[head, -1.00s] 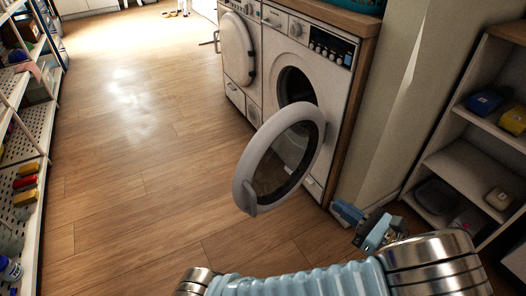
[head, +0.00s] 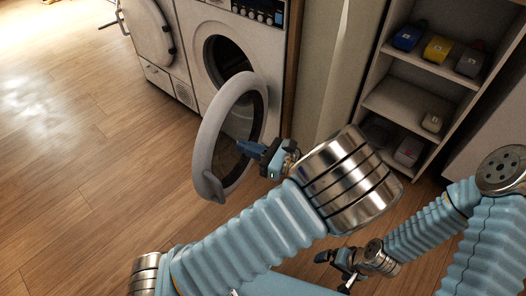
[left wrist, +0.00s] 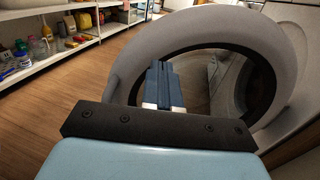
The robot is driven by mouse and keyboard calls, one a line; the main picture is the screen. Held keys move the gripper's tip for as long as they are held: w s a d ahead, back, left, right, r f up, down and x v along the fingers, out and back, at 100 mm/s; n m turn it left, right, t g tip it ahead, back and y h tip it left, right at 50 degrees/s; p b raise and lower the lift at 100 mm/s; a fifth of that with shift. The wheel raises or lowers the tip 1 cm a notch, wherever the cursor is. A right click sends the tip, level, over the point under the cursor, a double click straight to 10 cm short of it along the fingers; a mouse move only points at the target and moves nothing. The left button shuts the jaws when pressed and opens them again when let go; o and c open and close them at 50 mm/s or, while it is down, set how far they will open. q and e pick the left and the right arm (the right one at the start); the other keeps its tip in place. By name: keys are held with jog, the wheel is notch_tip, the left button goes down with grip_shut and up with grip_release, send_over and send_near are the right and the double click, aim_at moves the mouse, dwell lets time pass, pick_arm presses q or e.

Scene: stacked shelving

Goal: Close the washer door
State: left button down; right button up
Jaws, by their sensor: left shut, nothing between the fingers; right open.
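The washer (head: 204,75) is white, with a dark round drum opening. Its round door (head: 206,140), a grey ring with dark glass, stands wide open, swung out towards me. My left gripper (head: 245,148) is shut and empty, at the right side of the door, overlapping the glass in the head view. In the left wrist view the shut blue fingers (left wrist: 163,85) point at the door ring (left wrist: 130,70) and its glass; I cannot tell whether they touch it. My right gripper (head: 333,266) is open and empty, low at the bottom right, away from the door.
A second white machine with a closed round door (head: 150,28) stands to the left. A shelf unit (head: 395,108) with small coloured boxes stands to the right. The wooden floor (head: 80,170) left of the door is clear. Long shelving (left wrist: 75,48) with bottles shows in the left wrist view.

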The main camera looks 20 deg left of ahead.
aim_at(217, 136)
pick_arm(q)
jog(key=a, duration=0.6)
jog(key=shift+w+a, duration=0.1)
jog(key=shift+w, duration=0.3)
jog(key=shift+a, duration=0.1)
